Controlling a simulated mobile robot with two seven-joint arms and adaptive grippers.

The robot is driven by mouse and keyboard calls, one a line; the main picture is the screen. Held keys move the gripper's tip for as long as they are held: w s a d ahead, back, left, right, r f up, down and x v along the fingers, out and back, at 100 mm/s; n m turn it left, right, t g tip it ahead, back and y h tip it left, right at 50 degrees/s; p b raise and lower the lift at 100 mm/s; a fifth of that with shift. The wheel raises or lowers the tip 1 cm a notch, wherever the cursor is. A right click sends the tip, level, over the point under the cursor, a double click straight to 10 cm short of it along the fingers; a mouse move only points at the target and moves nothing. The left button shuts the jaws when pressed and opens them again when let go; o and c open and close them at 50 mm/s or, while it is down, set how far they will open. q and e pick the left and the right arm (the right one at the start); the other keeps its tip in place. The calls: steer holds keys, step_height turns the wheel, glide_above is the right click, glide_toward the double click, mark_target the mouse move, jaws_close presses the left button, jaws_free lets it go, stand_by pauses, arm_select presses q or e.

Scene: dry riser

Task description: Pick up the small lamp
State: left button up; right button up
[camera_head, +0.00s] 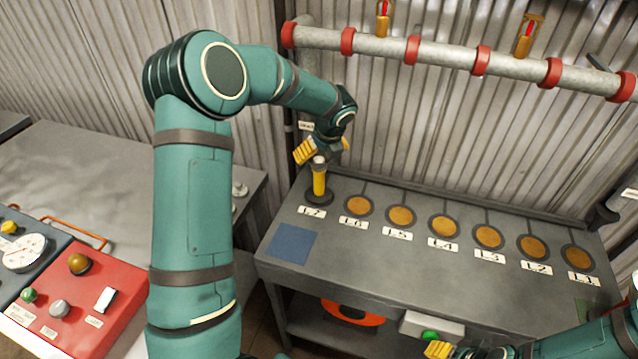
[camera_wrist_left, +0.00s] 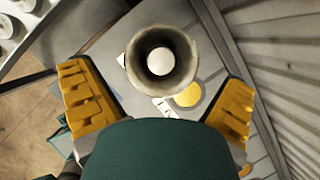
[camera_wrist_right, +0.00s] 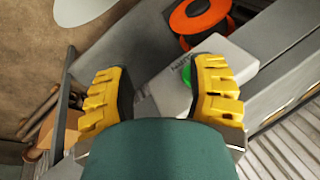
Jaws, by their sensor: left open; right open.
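The small lamp (camera_head: 319,184) stands upright at the L7 place at the left end of the grey bench. It has a yellow body, a dark round base and a pale top. In the left wrist view its top shows as a grey flared ring around a white centre (camera_wrist_left: 160,61), between the fingers. My left gripper (camera_head: 323,152) is open above the lamp, with its yellow fingers either side of the top. I cannot tell whether they touch it. My right gripper (camera_wrist_right: 160,88) is open and empty low at the bench's front; in the head view only part shows.
The bench (camera_head: 350,262) carries a row of round amber discs (camera_head: 401,217) with labels and a blue square (camera_head: 291,243). A pipe (camera_head: 440,52) runs above. Below are an orange ring (camera_head: 352,312) and a white box (camera_head: 420,324) with a green button. A red control panel (camera_head: 120,293) stands left.

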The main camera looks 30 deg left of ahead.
mark_target(320, 156)
arm_select(q)
steer(key=x, duration=0.3)
steer(key=shift+w+f, duration=0.1)
steer(key=c, duration=1.1)
steer(key=shift+c, duration=0.2)
